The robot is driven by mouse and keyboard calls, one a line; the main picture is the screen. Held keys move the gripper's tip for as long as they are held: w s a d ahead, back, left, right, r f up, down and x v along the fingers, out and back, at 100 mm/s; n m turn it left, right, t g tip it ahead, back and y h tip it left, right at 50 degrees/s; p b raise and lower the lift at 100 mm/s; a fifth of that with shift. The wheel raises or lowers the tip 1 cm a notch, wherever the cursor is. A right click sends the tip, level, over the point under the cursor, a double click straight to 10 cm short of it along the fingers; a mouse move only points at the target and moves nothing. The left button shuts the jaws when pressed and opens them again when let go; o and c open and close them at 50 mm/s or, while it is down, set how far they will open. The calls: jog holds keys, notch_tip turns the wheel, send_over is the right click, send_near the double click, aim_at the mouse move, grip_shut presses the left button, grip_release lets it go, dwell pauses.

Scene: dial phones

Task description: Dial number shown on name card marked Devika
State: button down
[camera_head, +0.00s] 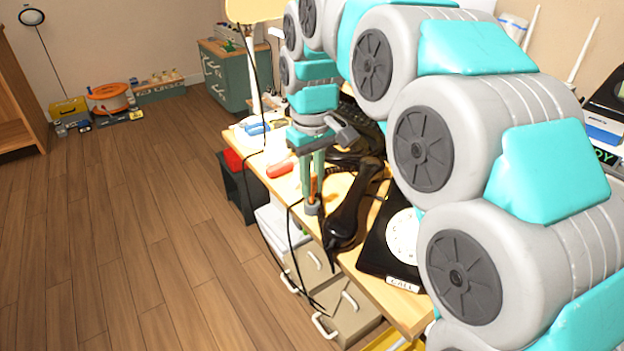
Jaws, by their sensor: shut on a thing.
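A black dial phone (388,262) with a white round dial (403,236) stands at the desk's front right; my arm hides part of it. A label reading "CALL" (402,284) is on its front edge. A black handset (350,208) lies off the phone, to its left, with its lower end at the desk's edge. My gripper (312,207) points down left of the handset, its fingers close together. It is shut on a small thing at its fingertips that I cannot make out. I cannot see a card marked Devika.
The wooden desk (410,310) also holds a red item (280,169) and a blue item (257,128). A dark cable (291,240) hangs over its front edge. Drawers (349,305) are below. The wooden floor (130,220) to the left is clear.

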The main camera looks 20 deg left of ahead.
jog(key=shift+f+b, duration=0.3)
jog(key=shift+f, duration=0.6)
jog(key=c, duration=0.8)
grip_release()
jog(key=shift+o, duration=0.2)
jog(key=shift+r, duration=0.2)
jog(key=shift+r, duration=3.8)
